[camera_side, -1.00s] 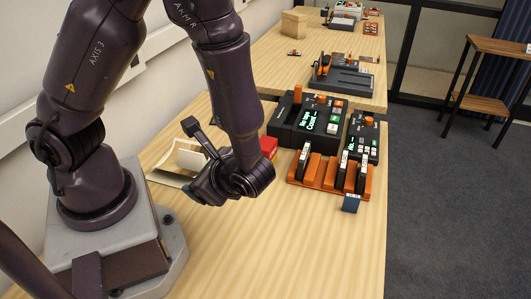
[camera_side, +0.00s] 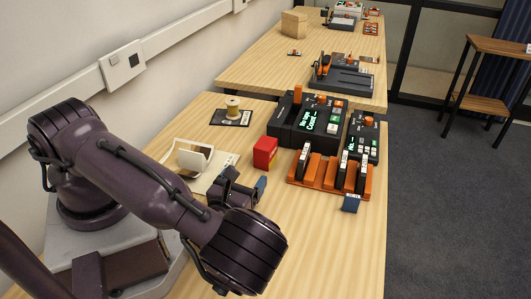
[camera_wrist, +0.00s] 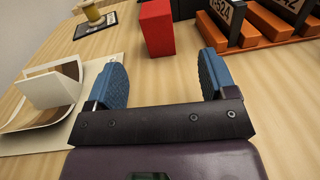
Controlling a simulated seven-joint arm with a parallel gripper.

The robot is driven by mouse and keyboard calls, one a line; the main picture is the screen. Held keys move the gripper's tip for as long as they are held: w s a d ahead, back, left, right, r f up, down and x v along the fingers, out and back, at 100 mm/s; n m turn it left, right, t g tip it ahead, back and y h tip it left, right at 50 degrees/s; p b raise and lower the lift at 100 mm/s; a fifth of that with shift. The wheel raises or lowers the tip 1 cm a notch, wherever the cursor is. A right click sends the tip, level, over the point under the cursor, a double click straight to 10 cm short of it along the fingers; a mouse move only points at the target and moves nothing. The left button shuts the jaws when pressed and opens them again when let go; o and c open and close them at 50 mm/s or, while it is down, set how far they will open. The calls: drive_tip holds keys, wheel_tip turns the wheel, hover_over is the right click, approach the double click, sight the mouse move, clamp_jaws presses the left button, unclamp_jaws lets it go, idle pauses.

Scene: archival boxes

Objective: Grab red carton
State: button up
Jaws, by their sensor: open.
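The red carton (camera_side: 265,152) stands upright on the wooden table, left of the orange rack and in front of the black device. In the wrist view the red carton (camera_wrist: 156,28) is upright ahead of my gripper, beyond the fingertips and roughly centred between them. My gripper (camera_wrist: 160,72) is open, with two blue finger pads apart and nothing between them. In the side view my gripper (camera_side: 248,190) is low over the table, just nearer the camera than the carton and not touching it; part of it is hidden by my arm.
An orange rack (camera_side: 328,176) with black labelled pieces stands right of the carton. A black device (camera_side: 306,121) with a green display is behind. A folded cream card (camera_side: 194,157) lies at the left. A spool (camera_side: 232,107) stands on a dark mat behind.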

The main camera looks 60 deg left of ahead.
sight(261, 153)
drive_tip(key=x, duration=1.2)
drive_tip(key=shift+w+a+f, duration=0.1)
drive_tip(key=shift+a, duration=0.25)
drive_tip(key=c, duration=1)
